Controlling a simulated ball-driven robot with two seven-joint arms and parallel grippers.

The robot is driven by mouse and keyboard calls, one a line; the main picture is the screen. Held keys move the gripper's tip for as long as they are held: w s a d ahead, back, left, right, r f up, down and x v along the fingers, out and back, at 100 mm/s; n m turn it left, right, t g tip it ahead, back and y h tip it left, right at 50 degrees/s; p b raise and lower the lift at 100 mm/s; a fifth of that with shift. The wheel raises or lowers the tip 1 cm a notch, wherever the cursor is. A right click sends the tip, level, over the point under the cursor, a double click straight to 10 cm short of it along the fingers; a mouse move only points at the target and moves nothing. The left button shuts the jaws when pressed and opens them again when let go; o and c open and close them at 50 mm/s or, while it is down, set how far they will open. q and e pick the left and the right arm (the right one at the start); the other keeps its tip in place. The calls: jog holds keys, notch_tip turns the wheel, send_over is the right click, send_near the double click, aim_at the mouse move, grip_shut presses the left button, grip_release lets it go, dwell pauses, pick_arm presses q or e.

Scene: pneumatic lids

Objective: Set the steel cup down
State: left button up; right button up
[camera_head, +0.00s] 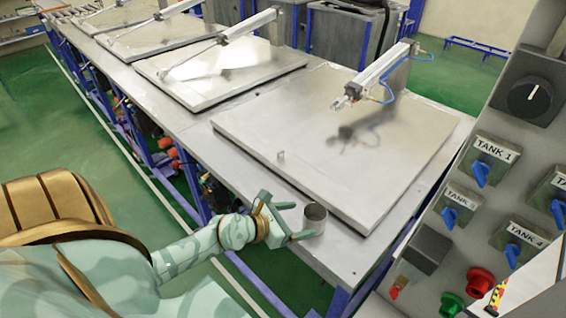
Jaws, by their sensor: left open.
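The steel cup (315,218) is a small grey metal cylinder. It stands upright on the steel tabletop (345,252), near the front edge and just in front of the nearest lid. My left gripper (303,221) is open, with its two green-grey fingers reaching toward the cup from the left. The cup is at the fingertips; I cannot tell whether either finger touches it. My right gripper is not in view.
The nearest flat steel lid (330,140) has a pneumatic cylinder (385,68) above it. More lids (220,75) run back along the table. A control panel (490,200) with blue switches and coloured buttons fills the right side. Green floor lies at left.

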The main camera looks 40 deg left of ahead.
pick_arm(q)
jog(key=v, duration=0.5)
jog(key=shift+s+r, duration=0.15)
jog(key=shift+s, duration=0.1)
jog(key=shift+a, duration=0.1)
jog(key=s+a+f+n+g+y, duration=0.1)
jog(key=s+f+n+y, duration=0.15)
jog(key=f+n, duration=0.5)
jog(key=s+a+f+n+g+y, duration=0.1)
jog(key=s+f+n, duration=0.3)
jog(key=f+n, duration=0.4)
jog(key=s+a+f+n+g+y, duration=0.1)
jog(key=s+f+n, duration=0.2)
jog(key=f+n, duration=0.45)
jog(key=s+d+f+n+g, duration=0.4)
jog(key=s+f+n, duration=0.2)
jog(key=s, duration=0.5)
jog(key=s+d+f+n+g, duration=0.4)
jog(key=s+f+n, duration=0.3)
jog(key=s, duration=0.5)
notch_tip(320, 180, down, 2)
jog(key=shift+d+n, duration=0.3)
jog(key=shift+d, duration=0.1)
jog(key=shift+s, duration=0.1)
